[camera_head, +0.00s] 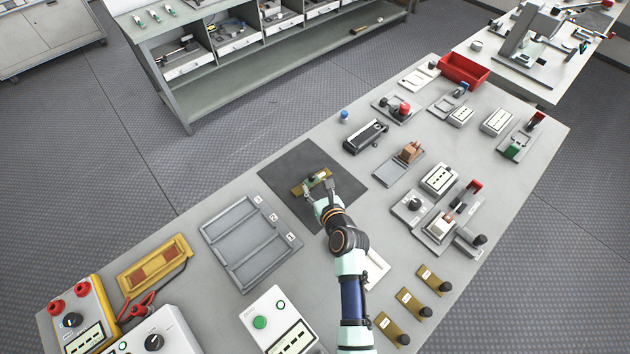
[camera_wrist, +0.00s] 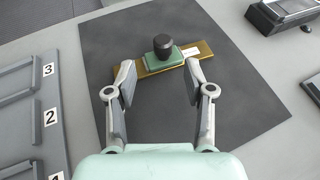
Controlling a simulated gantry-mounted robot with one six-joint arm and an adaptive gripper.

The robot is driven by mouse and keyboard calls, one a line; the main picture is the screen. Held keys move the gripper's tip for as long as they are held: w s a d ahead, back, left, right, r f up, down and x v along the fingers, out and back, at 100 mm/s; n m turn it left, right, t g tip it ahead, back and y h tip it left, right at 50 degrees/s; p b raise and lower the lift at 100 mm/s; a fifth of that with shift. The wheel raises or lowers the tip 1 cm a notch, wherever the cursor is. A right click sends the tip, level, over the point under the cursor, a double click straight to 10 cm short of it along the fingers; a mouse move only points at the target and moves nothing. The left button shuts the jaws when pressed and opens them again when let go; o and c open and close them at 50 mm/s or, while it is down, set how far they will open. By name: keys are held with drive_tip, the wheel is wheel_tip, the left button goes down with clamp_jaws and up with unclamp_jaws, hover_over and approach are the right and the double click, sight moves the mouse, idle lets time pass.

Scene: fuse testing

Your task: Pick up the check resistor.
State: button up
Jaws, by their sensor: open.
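A brass plate with a green block and a black knob, possibly the check resistor (camera_head: 299,189), lies on the dark mat (camera_head: 285,170). It also shows in the wrist view, with its black knob (camera_wrist: 163,45) upright on the green block and a white label on the right part of the plate. My gripper (camera_head: 321,191) is over the mat. In the wrist view my gripper (camera_wrist: 158,72) is open and empty, its fingers apart on either side of the block's near side. Whether the fingertips touch the plate, I cannot tell.
A grey tray (camera_head: 209,233) with slots numbered 1 to 3 lies left of the mat. Brass plates with black knobs (camera_head: 411,302) stand at the lower right. A black device (camera_head: 365,135) and several fixtures stand right of the mat. The mat around the plate is clear.

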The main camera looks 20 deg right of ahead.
sight(313, 180)
drive_tip(key=b+x, duration=0.3)
drive_tip(key=x, duration=0.2)
drive_tip(key=shift+w+d, duration=0.1)
drive_tip(key=shift+d, duration=0.1)
drive_tip(key=shift+r, duration=0.1)
clamp_jaws()
